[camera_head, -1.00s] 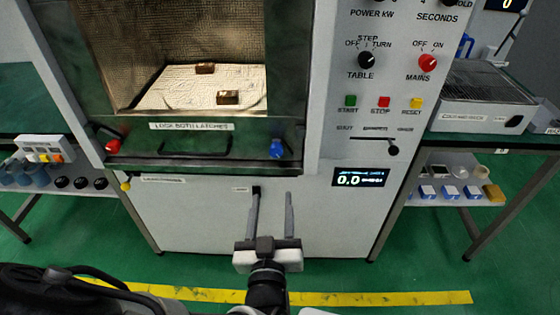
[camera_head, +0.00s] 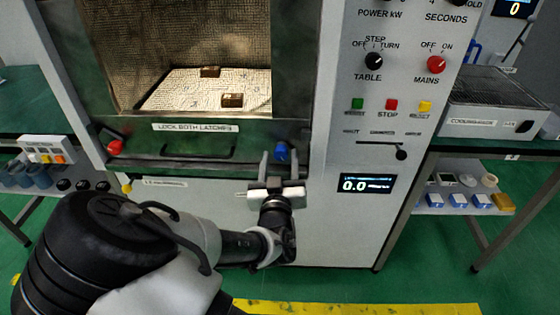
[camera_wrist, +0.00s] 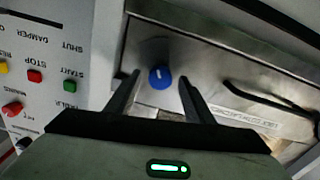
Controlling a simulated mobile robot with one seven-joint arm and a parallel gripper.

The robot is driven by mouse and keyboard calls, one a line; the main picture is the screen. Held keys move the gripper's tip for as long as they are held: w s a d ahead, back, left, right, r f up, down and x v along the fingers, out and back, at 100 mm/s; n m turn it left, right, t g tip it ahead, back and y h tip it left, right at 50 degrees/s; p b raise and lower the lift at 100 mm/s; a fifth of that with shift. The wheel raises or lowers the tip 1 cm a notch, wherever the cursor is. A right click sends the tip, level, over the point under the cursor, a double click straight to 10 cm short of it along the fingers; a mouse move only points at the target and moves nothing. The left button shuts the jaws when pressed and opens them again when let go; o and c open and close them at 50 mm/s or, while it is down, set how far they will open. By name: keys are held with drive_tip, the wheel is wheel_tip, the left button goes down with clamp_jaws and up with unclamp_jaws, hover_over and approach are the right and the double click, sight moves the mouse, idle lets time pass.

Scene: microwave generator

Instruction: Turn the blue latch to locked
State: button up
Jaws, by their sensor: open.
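The blue latch (camera_head: 282,151) is a round knob at the lower right of the microwave door, under the window. In the wrist view the blue latch (camera_wrist: 160,77) shows a short white mark on its face and lies between and a little beyond my fingertips. My gripper (camera_head: 279,158) is open and empty, with one finger to each side of the latch. It also shows in the wrist view (camera_wrist: 158,82). I cannot tell whether either finger touches the latch. A red latch (camera_head: 114,147) sits at the door's lower left.
A dark door handle (camera_head: 198,153) runs left of the blue latch, below a "LOCK BOTH LATCHES" label (camera_head: 195,127). The control panel with the red mains knob (camera_head: 436,64) and several buttons is to the right. Two brown blocks (camera_head: 232,100) sit inside the chamber.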

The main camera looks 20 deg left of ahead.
drive_tip(key=c, duration=1)
drive_tip(key=shift+c, duration=0.2)
drive_tip(key=shift+n, duration=0.4)
drive_tip(key=n+p, duration=0.1)
drive_tip(key=n, duration=0.2)
drive_tip(key=shift+r, duration=0.1)
drive_tip(key=n+p, duration=0.2)
drive_tip(key=n, duration=0.3)
drive_tip(key=shift+a, duration=0.1)
drive_tip(key=n+p, duration=0.1)
drive_tip(key=n, duration=0.8)
drive_tip(key=shift+f+p, duration=0.2)
drive_tip(key=shift+p, duration=0.15)
drive_tip(key=shift+n, duration=0.3)
